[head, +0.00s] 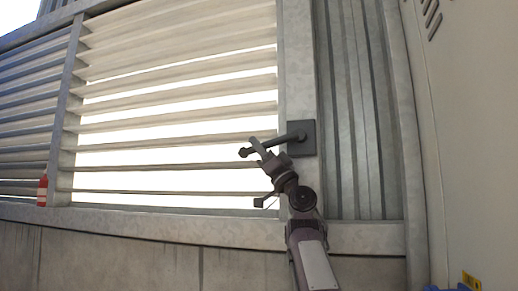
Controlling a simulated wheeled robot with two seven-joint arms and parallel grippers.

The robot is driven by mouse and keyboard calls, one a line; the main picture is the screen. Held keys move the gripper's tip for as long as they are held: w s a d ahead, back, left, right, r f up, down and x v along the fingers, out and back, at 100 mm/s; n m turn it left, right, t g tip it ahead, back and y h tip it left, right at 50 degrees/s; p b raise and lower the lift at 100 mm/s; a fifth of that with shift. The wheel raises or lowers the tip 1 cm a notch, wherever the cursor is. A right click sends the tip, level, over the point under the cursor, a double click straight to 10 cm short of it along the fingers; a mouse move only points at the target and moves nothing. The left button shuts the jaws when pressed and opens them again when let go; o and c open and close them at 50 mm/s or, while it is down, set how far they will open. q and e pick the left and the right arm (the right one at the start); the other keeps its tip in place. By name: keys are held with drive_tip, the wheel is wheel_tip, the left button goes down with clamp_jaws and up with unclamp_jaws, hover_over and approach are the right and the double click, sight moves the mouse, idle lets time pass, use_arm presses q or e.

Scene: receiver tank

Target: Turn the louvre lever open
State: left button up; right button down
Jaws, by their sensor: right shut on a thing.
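The louvre lever (284,140) is a dark handle that sticks out to the left from a dark square plate (301,139) on the grey frame post. It lies nearly level, its tip a little lower than the plate. My right gripper (259,145) comes up from below and is shut on the lever near its left end. The fingers hide part of the lever. The louvre slats (170,125) to the left stand apart, with bright light between them. My left gripper is not in view.
Corrugated metal cladding (350,110) is right of the post, and a pale cabinet (470,130) with vents stands at the far right. A grey ledge (150,222) runs below the louvre.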

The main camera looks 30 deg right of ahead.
drive_tip(key=c, duration=1.3)
unclamp_jaws()
drive_tip(key=shift+r, duration=0.1)
drive_tip(key=shift+s+d+f+b, duration=0.15)
drive_tip(key=shift+f+b, duration=0.3)
drive_tip(key=b+v, duration=0.5)
drive_tip(key=v, duration=0.2)
drive_tip(key=shift+b, duration=0.3)
drive_tip(key=shift+s+r, duration=0.1)
drive_tip(key=shift+r, duration=0.05)
